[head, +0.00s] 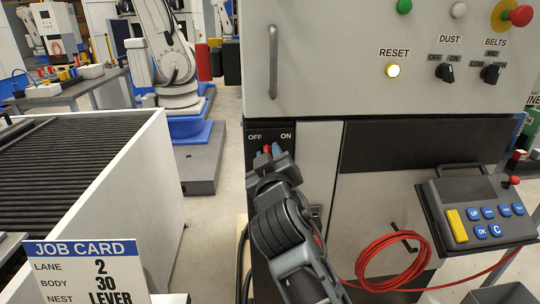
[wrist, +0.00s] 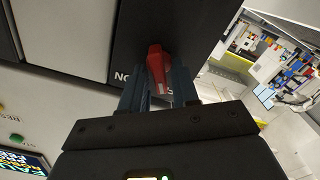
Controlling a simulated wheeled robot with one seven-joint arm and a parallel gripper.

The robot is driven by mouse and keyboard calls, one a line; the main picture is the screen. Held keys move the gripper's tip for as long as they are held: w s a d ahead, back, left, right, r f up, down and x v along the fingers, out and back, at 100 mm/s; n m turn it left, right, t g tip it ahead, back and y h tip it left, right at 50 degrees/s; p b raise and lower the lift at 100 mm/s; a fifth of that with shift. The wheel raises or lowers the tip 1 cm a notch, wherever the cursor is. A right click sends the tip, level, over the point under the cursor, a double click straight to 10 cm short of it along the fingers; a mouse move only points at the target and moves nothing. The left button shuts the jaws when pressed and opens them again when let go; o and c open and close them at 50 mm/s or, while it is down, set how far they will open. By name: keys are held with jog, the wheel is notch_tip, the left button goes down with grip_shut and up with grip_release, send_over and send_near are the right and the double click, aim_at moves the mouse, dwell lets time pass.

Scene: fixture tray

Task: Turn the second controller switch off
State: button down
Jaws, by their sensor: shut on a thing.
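A red switch handle (head: 267,149) sticks out of a dark panel (head: 263,128) on the grey cabinet, below the labels OFF at left and ON at right. In the head view it stands between the two labels, a little nearer OFF. My gripper (head: 272,152) is shut on this handle. The wrist view shows the red handle (wrist: 158,66) between the blue-grey fingers of my gripper (wrist: 157,88). The fingers and wrist hide the handle's lower part and some of the lettering. I cannot tell the exact setting of the switch.
A DUST knob (head: 445,72), a BELTS knob (head: 491,74) and a lit RESET button (head: 393,71) sit higher on the cabinet. A keypad box (head: 478,214) and a coiled red cable (head: 390,262) are at right. A roller conveyor (head: 165,190) stands at left, with a job card (head: 85,268).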

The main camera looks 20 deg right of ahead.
dwell(0.3)
jog(key=c, duration=1.1)
grip_release()
jog(key=shift+c, duration=0.2)
jog(key=b+v, duration=0.1)
jog(key=v, duration=0.6)
jog(key=shift+s+a, duration=0.15)
jog(key=shift+s, duration=0.2)
